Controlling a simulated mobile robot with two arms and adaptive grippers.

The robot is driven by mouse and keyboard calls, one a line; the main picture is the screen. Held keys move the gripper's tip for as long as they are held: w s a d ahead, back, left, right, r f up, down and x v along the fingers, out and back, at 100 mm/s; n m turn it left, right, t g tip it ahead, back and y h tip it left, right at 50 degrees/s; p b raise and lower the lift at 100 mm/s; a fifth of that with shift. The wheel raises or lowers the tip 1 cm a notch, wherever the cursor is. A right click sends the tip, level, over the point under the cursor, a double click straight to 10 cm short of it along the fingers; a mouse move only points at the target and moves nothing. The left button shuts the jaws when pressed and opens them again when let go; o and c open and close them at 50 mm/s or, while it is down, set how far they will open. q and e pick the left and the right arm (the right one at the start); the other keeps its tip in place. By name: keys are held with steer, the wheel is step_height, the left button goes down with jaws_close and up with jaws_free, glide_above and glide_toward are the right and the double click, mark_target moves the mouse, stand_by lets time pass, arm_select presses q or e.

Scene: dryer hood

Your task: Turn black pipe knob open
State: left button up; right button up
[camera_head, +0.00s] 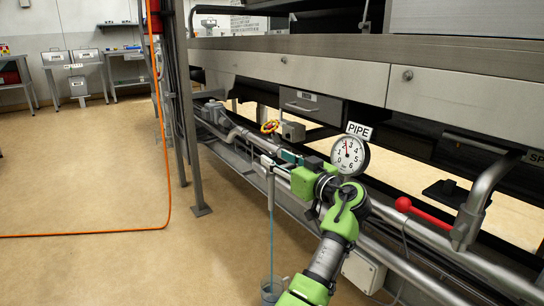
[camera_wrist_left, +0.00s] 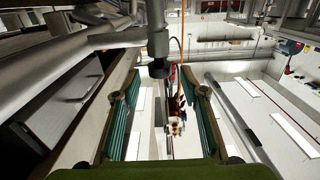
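My left arm comes up from the bottom of the head view, and its green left gripper (camera_head: 286,163) is beside the long grey pipe, left of a round gauge (camera_head: 350,155). A short black knob-like end (camera_wrist_left: 158,69) on a vertical grey pipe (camera_wrist_left: 157,30) shows ahead, between and beyond the fingers. I cannot make out this knob in the head view. My right gripper is not in view.
A red-handled lever (camera_head: 425,214) sits on the pipework at right. A yellow-and-red wheel (camera_head: 270,127) is farther back. The grey machine body (camera_head: 310,75) overhangs the pipes. A dark upright post (camera_head: 187,120) and an orange hose (camera_head: 168,190) stand left. Open floor lies at left.

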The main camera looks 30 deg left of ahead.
arm_select(q)
steer(key=v, duration=0.8)
steer(key=shift+s+d+f, duration=0.1)
steer(key=shift+d, duration=0.05)
